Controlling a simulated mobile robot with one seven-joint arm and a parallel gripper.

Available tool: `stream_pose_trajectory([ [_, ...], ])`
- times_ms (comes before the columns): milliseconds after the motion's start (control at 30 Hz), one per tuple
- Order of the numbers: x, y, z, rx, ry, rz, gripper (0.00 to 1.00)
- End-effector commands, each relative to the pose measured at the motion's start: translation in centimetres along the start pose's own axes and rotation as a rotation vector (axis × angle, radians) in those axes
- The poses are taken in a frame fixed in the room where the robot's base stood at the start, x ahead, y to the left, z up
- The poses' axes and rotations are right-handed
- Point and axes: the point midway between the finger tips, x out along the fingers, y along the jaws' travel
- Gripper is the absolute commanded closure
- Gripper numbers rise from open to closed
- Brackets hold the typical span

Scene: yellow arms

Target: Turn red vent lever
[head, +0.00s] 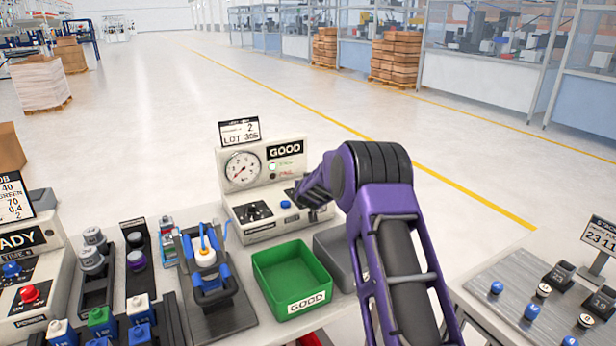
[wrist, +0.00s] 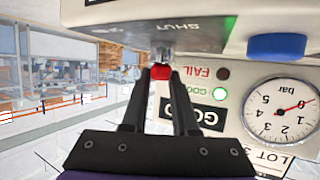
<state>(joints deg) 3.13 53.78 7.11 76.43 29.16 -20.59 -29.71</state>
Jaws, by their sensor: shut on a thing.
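The red vent lever (wrist: 160,72) sits on the front of the test unit (wrist: 205,50), which appears upside down in the wrist view. My gripper (wrist: 160,80) has its two black fingertips closed around the lever's red tip. The lever's base is a small metal fitting just beyond the fingertips. In the head view my gripper (head: 313,207) is at the right side of the test unit (head: 237,200), and the red lever is hidden behind it. The pressure gauge (wrist: 281,109) has a red needle. A green lamp (wrist: 222,93) is lit beside GOOD.
A fixture holding a white-and-yellow part (head: 205,257) is to the left.

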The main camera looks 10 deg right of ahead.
Motion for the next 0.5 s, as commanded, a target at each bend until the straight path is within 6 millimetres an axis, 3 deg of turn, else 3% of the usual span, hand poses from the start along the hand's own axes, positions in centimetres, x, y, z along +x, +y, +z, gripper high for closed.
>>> stream_pose_trajectory([
  [500, 0.01, -0.29, -0.22, 0.090, 0.004, 0.221, 1.00],
])
